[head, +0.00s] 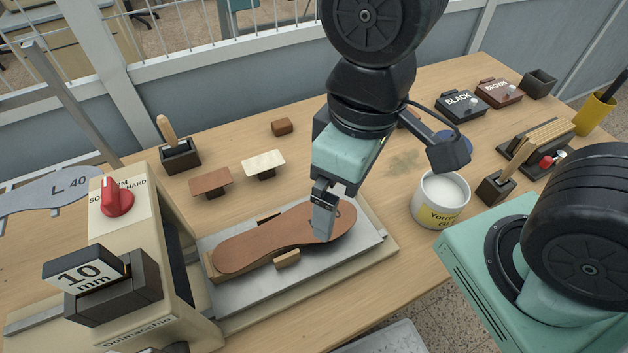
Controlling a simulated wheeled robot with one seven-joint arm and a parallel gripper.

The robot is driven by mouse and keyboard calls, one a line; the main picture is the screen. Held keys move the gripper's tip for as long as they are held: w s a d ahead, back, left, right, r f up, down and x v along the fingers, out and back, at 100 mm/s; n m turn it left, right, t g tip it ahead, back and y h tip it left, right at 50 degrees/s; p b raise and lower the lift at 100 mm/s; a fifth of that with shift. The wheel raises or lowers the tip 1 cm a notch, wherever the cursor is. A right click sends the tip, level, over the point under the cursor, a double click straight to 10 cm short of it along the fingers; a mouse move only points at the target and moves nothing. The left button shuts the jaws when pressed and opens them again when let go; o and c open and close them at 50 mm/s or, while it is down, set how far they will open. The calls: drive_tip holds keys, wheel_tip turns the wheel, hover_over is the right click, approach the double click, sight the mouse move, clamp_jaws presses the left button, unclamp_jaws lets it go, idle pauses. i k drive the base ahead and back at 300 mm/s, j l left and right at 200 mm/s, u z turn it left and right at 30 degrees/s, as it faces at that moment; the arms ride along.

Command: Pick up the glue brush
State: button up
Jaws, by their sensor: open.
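A wooden handle (518,158), which looks like the glue brush, leans up out of a small dark holder (495,189) right of the white glue pot (441,198). Its lower end is hidden in the holder. The pot has a yellow label and pale contents. My gripper (323,232) points down over the right part of a brown sole (260,240), left of the pot and well away from the handle. It is open with nothing seen between its fingers; any gap to the sole is hard to judge.
The stamping machine (128,245) stands at left, with the sole on its metal plate. Another wooden handle (166,130) stands in a dark block at back left. Black and brown boxes (462,101), a rack (537,145) and a yellow cup (594,113) occupy the right side.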

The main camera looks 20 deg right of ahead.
sight(527, 147)
drive_tip(key=k+l+z, duration=0.15)
drive_tip(key=l, duration=0.2)
drive_tip(key=k+l+z, duration=0.15)
drive_tip(key=l, duration=0.2)
drive_tip(key=k+l+z, duration=0.15)
drive_tip(key=l, duration=0.2)
